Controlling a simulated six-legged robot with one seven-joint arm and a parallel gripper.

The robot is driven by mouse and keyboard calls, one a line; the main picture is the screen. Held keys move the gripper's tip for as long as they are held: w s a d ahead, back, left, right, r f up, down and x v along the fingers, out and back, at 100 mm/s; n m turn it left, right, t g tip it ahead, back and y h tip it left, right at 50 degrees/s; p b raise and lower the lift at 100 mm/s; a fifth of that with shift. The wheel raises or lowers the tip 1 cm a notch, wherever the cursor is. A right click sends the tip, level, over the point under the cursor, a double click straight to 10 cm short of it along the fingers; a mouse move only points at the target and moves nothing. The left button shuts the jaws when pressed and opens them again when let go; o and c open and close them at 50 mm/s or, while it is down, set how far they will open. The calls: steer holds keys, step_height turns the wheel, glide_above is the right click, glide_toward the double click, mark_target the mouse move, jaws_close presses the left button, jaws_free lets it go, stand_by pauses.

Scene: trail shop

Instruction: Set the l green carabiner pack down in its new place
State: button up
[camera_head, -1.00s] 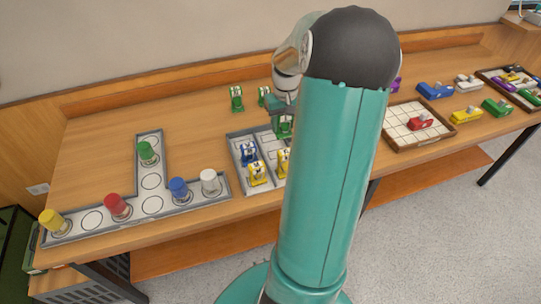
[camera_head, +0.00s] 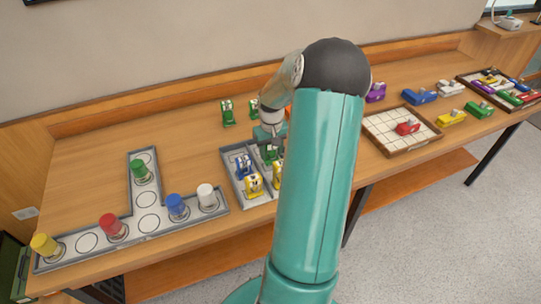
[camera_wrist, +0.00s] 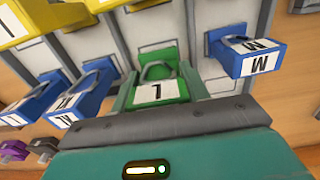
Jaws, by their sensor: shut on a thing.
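The green carabiner pack marked L (camera_wrist: 157,92) is in my gripper (camera_wrist: 165,120), with its label and metal loop facing the wrist camera. In the head view the green pack (camera_head: 271,153) is at the back of the grey divided tray (camera_head: 241,200), under my gripper (camera_head: 270,135). In the wrist view it lines up with a compartment between two dividers. I cannot tell if it touches the tray floor. My arm hides the tray's right part.
Two green packs (camera_head: 227,112) stand behind the tray. Yellow packs (camera_head: 254,184) stand in its front. A T-shaped tray (camera_head: 130,237) with coloured capped pieces is at left. A gridded tray (camera_head: 375,128) and loose coloured pieces are at right. Bare table lies behind the T-shaped tray.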

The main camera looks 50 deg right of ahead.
steer(key=shift+f, duration=1.1)
steer(key=shift+f, duration=0.2)
steer(key=o, duration=1.1)
steer(key=shift+c, duration=0.2)
